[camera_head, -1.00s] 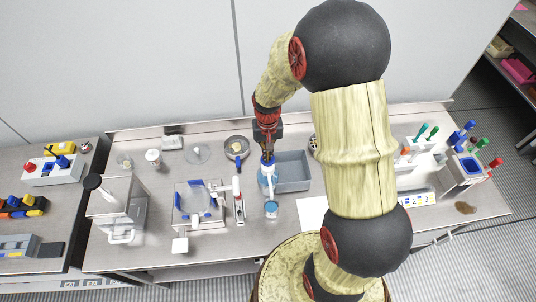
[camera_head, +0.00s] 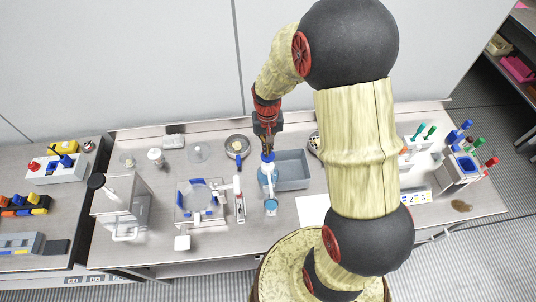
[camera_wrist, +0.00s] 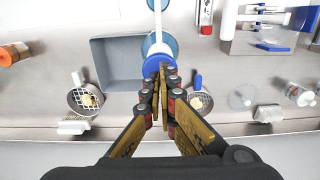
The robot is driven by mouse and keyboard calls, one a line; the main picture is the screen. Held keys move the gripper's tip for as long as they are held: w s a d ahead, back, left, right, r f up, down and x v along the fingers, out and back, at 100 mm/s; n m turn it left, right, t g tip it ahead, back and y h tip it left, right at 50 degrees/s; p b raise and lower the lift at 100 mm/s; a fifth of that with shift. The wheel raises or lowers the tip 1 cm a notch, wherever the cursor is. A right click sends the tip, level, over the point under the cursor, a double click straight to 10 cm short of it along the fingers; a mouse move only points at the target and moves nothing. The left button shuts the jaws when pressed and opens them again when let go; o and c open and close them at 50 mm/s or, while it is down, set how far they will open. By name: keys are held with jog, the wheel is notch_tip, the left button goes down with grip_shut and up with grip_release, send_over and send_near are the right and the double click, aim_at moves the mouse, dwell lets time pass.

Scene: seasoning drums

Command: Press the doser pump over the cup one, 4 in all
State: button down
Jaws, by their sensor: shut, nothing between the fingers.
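The doser pump has a blue round head (camera_head: 268,157) on a pale blue-white bottle (camera_head: 266,176), upright beside the grey bin. Its white spout points toward the front of the bench, over a small blue cup (camera_head: 271,207). The wrist view shows the blue head (camera_wrist: 157,66) and the white spout (camera_wrist: 157,20). My gripper (camera_head: 267,149) is shut and empty, directly above the pump head. In the wrist view my fingertips (camera_wrist: 160,73) overlap the head's near edge; I cannot tell whether they touch it. The cup's contents are not clear.
A grey bin (camera_head: 306,184) stands right of the pump. A red-and-white upright device (camera_head: 238,200) and a balance-like device (camera_head: 187,215) stand to its left. Small round dishes (camera_head: 238,145) lie behind. A tube rack (camera_head: 460,168) is far right.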

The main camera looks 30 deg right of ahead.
jog(key=shift+r, duration=0.1)
jog(key=shift+r+p, duration=1.65)
jog(key=shift+r, duration=0.8)
jog(key=shift+s+f, duration=0.1)
jog(key=shift+s, duration=0.25)
jog(key=s+a+n+t+b, duration=0.2)
jog(key=s+a+b, duration=0.2)
jog(key=s+b, duration=0.4)
jog(key=s+a+r+n+t+b, duration=0.1)
jog(key=s+a+b, duration=0.4)
jog(key=b, duration=1.1)
jog(key=s+n+t, duration=0.1)
jog(key=s+t, duration=0.1)
jog(key=s, duration=0.1)
jog(key=shift+s+a+n+t+b, duration=0.25)
jog(key=shift+s+n+t+b, duration=0.05)
jog(key=shift+s+b, duration=0.1)
